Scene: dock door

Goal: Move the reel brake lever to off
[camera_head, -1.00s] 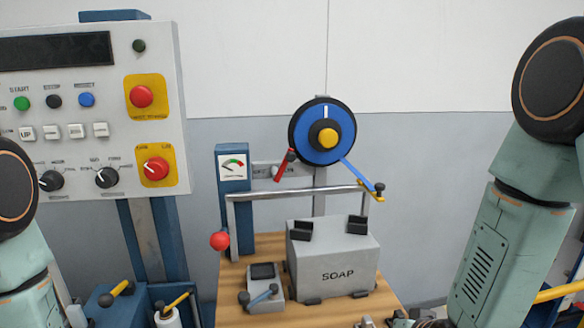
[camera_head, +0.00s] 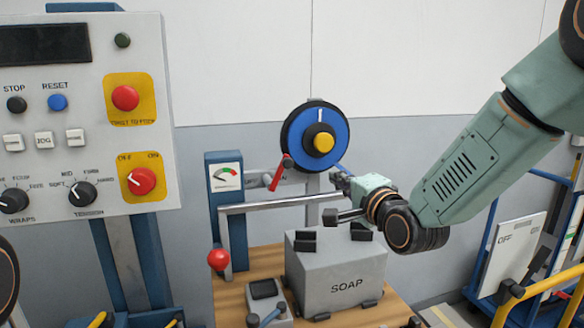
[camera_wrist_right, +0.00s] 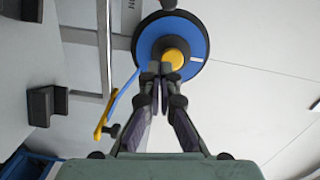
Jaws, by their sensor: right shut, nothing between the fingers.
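A red lever (camera_head: 279,174) sits at the lower left edge of the blue reel (camera_head: 302,133), tilted with its lower end toward the left. The red lever is not clearly seen there. My left gripper is not in view.
A grey horizontal rail (camera_head: 275,202) runs below the lever. The grey SOAP box (camera_head: 335,265) stands under my right wrist. A red ball knob (camera_head: 218,259) and gauge post (camera_head: 226,200) stand left. A control panel (camera_head: 80,110) fills the left side.

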